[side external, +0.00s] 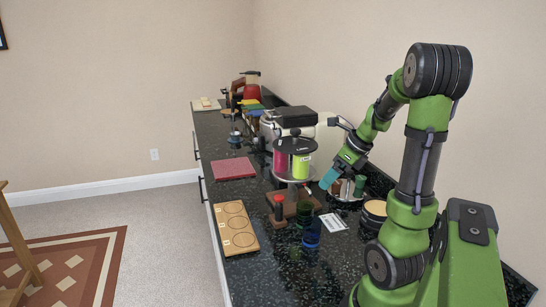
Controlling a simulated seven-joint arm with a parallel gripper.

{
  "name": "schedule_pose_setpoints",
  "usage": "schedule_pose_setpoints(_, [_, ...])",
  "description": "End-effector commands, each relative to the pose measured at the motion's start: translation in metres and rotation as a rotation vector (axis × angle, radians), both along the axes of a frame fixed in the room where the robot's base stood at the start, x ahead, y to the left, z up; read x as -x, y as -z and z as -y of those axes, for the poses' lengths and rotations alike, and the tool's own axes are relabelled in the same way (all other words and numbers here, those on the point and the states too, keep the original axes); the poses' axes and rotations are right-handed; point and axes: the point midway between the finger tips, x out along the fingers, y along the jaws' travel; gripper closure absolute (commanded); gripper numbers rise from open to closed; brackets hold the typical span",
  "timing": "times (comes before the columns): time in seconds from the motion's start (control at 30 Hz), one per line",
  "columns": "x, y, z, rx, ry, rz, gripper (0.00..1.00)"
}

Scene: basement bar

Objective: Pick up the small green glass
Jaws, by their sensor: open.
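A small dark green see-through glass (304,209) stands on the black speckled counter (275,262), just behind a blue glass (311,233). The two overlap in this view. My gripper (328,180) has teal fingers and hangs tilted down to the left, above and to the right of the green glass. It is open and apart from the glass. The gap between its fingers is too small to make out.
A wooden block with a dark red-topped item (279,207) stands left of the glasses. A round stand holds pink and bright green (301,166) cylinders behind. A white card (333,222) lies to the right.

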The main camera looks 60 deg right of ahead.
Motion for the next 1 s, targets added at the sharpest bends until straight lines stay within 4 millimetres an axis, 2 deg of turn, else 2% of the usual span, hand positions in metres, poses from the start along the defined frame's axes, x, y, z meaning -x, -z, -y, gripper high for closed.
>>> schedule_pose_setpoints(0.2, [-0.023,0.043,-0.002,-0.006,-0.004,-0.007,0.13])
schedule_pose_setpoints(0.4, [-0.042,0.077,-0.001,-0.001,-0.007,-0.006,0.13])
schedule_pose_setpoints(0.67, [-0.053,0.094,-0.002,0.002,-0.007,-0.004,0.13])
schedule_pose_setpoints(1.0, [-0.072,0.134,-0.003,0.001,-0.006,-0.004,0.13])
